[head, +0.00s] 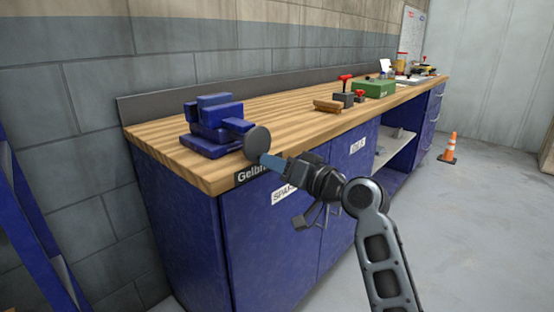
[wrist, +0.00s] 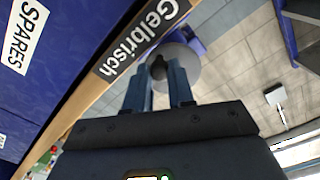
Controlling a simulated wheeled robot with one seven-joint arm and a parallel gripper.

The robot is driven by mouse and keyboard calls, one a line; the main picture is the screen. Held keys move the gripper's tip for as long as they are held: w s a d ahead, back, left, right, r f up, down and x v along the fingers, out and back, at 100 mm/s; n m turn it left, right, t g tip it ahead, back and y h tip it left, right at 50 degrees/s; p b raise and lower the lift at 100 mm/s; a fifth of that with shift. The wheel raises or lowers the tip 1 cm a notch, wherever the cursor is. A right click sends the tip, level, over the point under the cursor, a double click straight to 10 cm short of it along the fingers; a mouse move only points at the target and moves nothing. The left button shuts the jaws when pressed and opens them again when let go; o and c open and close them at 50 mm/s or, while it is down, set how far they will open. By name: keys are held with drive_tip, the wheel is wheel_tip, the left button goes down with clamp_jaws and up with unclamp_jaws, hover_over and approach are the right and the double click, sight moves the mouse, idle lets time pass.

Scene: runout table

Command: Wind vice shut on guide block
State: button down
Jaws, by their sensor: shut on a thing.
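The blue vice (head: 212,125) stands on the left end of the wooden bench top. Its round dark grey handwheel (head: 257,141) faces the front edge; it also shows in the wrist view (wrist: 186,66). My gripper (head: 266,160) is at the wheel's front face. In the wrist view, my two fingers (wrist: 160,72) are shut on a small dark knob (wrist: 159,66) standing out from the wheel. I cannot make out a guide block apart from the blue vice parts, nor the gap between the jaws.
The bench top (head: 280,108) is clear just right of the vice. Further along are a brown wooden piece (head: 327,105), a grey block with a red handle (head: 346,97) and a green box (head: 373,89). Blue cabinets (head: 262,245) stand below. An orange cone (head: 449,149) is on the floor.

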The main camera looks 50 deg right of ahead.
drive_tip(key=shift+a+r+m+p, duration=0.15)
drive_tip(key=shift+a+m+p, duration=0.2)
drive_tip(key=shift+m+p, duration=0.7)
drive_tip(key=shift+a+r+m+p, duration=0.3)
drive_tip(key=shift+m+p, duration=0.55)
drive_tip(key=shift+p, duration=0.25)
drive_tip(key=shift+a+m+p, duration=0.1)
drive_tip(key=shift+m+p, duration=0.7)
drive_tip(key=shift+m, duration=0.1)
drive_tip(key=shift+f, duration=0.1)
